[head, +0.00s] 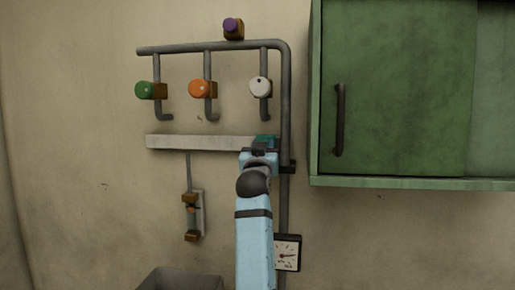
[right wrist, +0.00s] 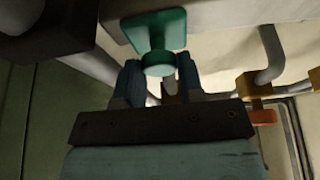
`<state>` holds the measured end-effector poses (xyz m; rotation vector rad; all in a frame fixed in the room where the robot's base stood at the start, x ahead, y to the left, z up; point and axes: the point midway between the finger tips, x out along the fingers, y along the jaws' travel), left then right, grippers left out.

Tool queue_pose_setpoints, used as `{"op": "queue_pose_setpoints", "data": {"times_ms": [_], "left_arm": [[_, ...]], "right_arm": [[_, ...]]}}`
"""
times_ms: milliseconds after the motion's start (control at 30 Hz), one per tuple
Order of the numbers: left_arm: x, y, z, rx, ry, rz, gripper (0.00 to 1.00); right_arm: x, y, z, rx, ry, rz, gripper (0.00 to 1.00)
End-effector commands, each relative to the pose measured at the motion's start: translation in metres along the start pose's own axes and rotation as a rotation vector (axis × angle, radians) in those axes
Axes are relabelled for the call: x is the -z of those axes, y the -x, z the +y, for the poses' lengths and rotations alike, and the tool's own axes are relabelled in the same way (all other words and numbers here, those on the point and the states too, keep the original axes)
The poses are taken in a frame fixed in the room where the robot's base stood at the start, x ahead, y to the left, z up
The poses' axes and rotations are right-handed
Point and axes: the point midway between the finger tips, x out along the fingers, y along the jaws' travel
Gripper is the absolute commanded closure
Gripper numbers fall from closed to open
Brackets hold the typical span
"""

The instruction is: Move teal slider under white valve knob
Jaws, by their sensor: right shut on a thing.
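The teal slider (head: 265,141) sits near the right end of the grey-white rail (head: 195,142) on the wall. The white valve knob (head: 260,88) is on a pipe above the rail, a little left of straight above the slider. My right gripper (head: 259,152) reaches up from below and hides the lower part of the slider. In the right wrist view the teal slider (right wrist: 154,28) shows its plate and round knob, with the two fingers of my right gripper (right wrist: 159,78) shut on the knob. My left gripper is in neither view.
Orange (head: 201,89) and green (head: 145,90) knobs hang left of the white one, and a purple knob (head: 232,25) is above. A vertical pipe (head: 286,100) runs just right of the rail. A green cabinet (head: 395,90) is at right. A gauge (head: 287,253) is below.

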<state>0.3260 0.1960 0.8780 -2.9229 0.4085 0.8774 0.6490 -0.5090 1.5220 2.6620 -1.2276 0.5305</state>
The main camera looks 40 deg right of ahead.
Motion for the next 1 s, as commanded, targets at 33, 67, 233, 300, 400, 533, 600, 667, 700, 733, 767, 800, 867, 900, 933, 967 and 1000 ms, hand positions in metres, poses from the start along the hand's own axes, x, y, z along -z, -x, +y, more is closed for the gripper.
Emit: {"op": "queue_pose_setpoints", "data": {"times_ms": [33, 67, 233, 300, 400, 533, 600, 667, 700, 733, 767, 800, 867, 900, 933, 967, 1000], "left_arm": [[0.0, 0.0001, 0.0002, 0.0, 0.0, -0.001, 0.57], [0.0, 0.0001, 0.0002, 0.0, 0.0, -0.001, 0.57], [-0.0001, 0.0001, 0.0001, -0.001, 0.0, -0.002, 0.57], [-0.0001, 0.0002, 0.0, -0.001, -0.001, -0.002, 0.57], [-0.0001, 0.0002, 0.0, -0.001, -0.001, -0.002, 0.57], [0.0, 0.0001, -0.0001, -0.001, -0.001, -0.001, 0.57], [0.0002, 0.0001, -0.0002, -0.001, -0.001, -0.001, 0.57], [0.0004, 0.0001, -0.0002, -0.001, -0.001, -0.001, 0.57], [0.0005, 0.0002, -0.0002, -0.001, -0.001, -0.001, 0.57], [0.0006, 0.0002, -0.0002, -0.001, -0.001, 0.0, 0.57], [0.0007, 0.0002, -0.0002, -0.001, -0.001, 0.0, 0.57], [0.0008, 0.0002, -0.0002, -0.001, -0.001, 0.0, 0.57], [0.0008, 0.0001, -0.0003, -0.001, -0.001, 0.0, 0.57], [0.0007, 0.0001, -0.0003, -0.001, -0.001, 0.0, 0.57], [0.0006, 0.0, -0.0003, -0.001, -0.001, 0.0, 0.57], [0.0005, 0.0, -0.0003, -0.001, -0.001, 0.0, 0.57], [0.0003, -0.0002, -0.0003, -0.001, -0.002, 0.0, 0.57]], "right_arm": [[0.0009, -0.0006, 0.0007, -0.001, 0.0, 0.001, 1.0], [0.001, -0.0006, 0.0006, -0.001, 0.0, 0.001, 1.0], [0.0011, -0.0006, 0.0003, -0.001, 0.001, 0.002, 1.0], [0.0012, -0.0006, 0.0002, -0.001, 0.001, 0.002, 0.56], [0.0011, -0.0006, 0.0001, -0.001, 0.0, 0.002, 0.4], [0.0007, -0.0005, 0.0002, -0.001, 0.0, 0.001, 0.4], [0.0006, -0.0004, 0.0002, -0.001, 0.0, 0.001, 0.4], [0.0005, -0.0004, 0.0002, -0.001, 0.0, 0.001, 0.4], [0.0004, -0.0004, 0.0002, -0.001, 0.0, 0.0, 0.4], [0.0004, -0.0004, 0.0002, -0.001, 0.001, 0.0, 0.4], [0.0003, -0.0003, 0.0002, -0.001, 0.001, 0.0, 0.4], [0.0003, -0.0003, 0.0001, -0.001, 0.0, 0.0, 0.4], [0.0002, -0.0003, -0.0006, -0.001, 0.0, 0.0, 0.4], [0.0002, -0.0003, -0.0017, 0.0, 0.0, 0.0, 0.4], [0.0002, -0.0002, -0.0029, 0.0, 0.0, 0.0, 0.4], [0.0002, -0.0002, -0.0044, 0.0, 0.0, 0.0, 0.4], [0.0002, -0.0002, -0.0071, 0.0, 0.0, 0.0, 0.4]]}}
